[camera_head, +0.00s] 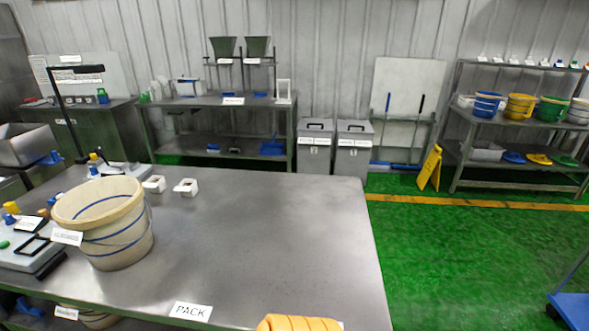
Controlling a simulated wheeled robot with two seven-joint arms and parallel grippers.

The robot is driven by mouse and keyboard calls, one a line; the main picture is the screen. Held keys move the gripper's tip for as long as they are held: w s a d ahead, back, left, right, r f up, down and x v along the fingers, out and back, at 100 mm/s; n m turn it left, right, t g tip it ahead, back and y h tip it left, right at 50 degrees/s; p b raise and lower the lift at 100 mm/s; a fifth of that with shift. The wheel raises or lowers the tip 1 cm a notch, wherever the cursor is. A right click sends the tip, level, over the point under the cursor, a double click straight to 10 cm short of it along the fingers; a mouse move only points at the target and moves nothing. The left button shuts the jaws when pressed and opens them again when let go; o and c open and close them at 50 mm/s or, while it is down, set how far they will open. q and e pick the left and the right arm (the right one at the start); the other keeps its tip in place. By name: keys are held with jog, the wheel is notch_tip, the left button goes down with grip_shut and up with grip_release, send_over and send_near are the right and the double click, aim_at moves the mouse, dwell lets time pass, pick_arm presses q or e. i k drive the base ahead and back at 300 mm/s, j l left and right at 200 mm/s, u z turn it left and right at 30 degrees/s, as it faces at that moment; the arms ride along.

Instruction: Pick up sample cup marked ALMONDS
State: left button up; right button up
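No cup with a readable ALMONDS mark shows. Two small white holders or cups stand on the steel table (300,225) at its back left: one white piece (154,184) and a second white piece (187,187) to its right. Their markings cannot be read. A large cream bucket (125,240) with blue bands stands on the table's left part; its white label (67,237) is too small to read. Neither of my grippers is in view.
A grey device (28,255) with colored knobs sits left of the bucket. An orange ribbed object (298,323) is cut off at the bottom edge. The table's middle and right are clear. Green floor lies right.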

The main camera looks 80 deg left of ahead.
aim_at(188, 188)
jog(key=i+l+u, duration=0.1)
jog(key=i, duration=0.3)
jog(key=i+l+u, duration=0.1)
jog(key=i, duration=0.25)
jog(key=i+l+u, duration=0.1)
jog(key=i, duration=0.3)
jog(key=i+j+u, duration=0.25)
jog(key=u, duration=0.25)
jog(key=i+u, duration=0.8)
jog(key=u, duration=0.15)
jog(key=i+l+u, duration=0.2)
jog(key=i+u, duration=0.15)
jog(key=u, duration=0.15)
jog(key=i+j+u, duration=0.1)
jog(key=i+u, duration=0.2)
jog(key=i, duration=0.85)
jog(key=i+l+u, duration=0.25)
jog(key=i, duration=0.9)
jog(key=i+j+u, duration=0.25)
jog(key=i+u, duration=0.25)
jog(key=i+j+u, duration=0.1)
jog(key=i+u, duration=0.35)
jog(key=i+l+u, duration=0.1)
jog(key=i+u, duration=0.4)
jog(key=i+l+u, duration=0.2)
jog(key=i+u, duration=0.25)
jog(key=k, duration=0.1)
